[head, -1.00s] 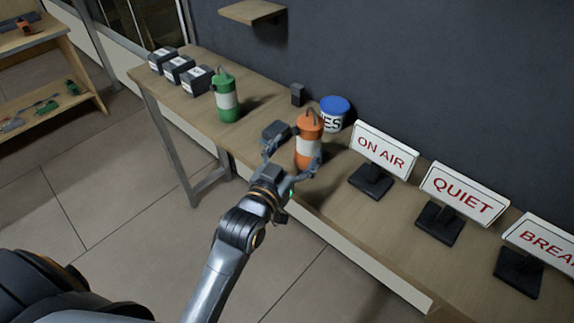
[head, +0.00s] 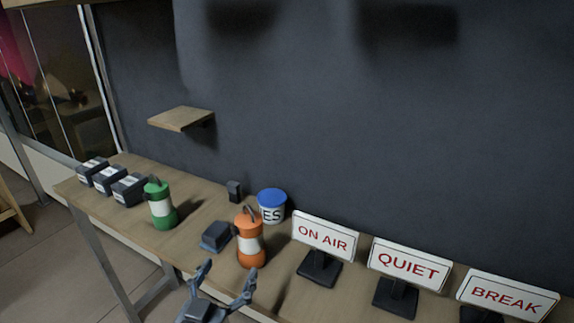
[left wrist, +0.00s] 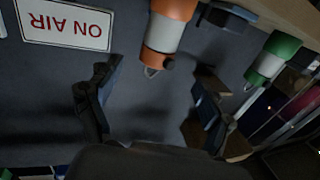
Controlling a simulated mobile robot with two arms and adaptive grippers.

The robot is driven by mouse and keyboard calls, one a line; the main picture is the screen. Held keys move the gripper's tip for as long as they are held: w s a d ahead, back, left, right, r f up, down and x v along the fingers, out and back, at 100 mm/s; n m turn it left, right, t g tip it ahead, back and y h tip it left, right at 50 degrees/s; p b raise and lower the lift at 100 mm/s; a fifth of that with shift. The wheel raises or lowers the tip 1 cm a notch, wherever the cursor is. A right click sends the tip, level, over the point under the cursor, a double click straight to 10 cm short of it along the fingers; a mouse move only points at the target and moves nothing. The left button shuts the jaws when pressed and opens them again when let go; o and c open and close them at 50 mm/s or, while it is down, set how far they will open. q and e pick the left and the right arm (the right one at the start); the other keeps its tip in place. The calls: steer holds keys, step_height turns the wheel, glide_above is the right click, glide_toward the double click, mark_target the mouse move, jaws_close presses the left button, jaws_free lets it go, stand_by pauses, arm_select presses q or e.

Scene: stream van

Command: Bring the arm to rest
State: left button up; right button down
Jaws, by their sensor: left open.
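My left gripper (head: 222,288) is open and empty, low in the head view, in front of the table's near edge. Its two spread fingers also show in the left wrist view (left wrist: 155,100). The orange and white bottle-like canister (head: 249,240) stands upright on the table (head: 190,238), just beyond the gripper and apart from it. It also shows in the left wrist view (left wrist: 168,28). My right gripper is in neither view.
A dark box (head: 216,236), a blue-lidded tub (head: 272,206) and a small black block (head: 234,191) stand near the canister. A green canister (head: 161,204) and several grey boxes (head: 110,180) are left. The ON AIR (head: 324,238), QUIET (head: 408,266) and BREAK (head: 507,298) signs are right.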

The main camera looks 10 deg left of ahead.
arm_select(q)
steer(key=s+f+g, duration=0.7)
steer(key=f, duration=0.5)
steer(key=s+a+f+m+g+y, duration=0.1)
steer(key=s+a+f+g, duration=0.1)
steer(key=s+f+g, duration=0.35)
steer(key=s+a+f+g, duration=0.1)
steer(key=s+f+g, duration=0.1)
steer(key=s, duration=0.7)
step_height(320, 180, down, 25)
steer(key=g, duration=0.1)
steer(key=s+a+f+g, duration=0.1)
steer(key=s+a+f, duration=0.1)
steer(key=s+f, duration=1.5)
steer(key=shift+s+a+f+y, duration=0.15)
steer(key=shift+s+a+y, duration=0.15)
steer(key=shift+s+a, duration=0.1)
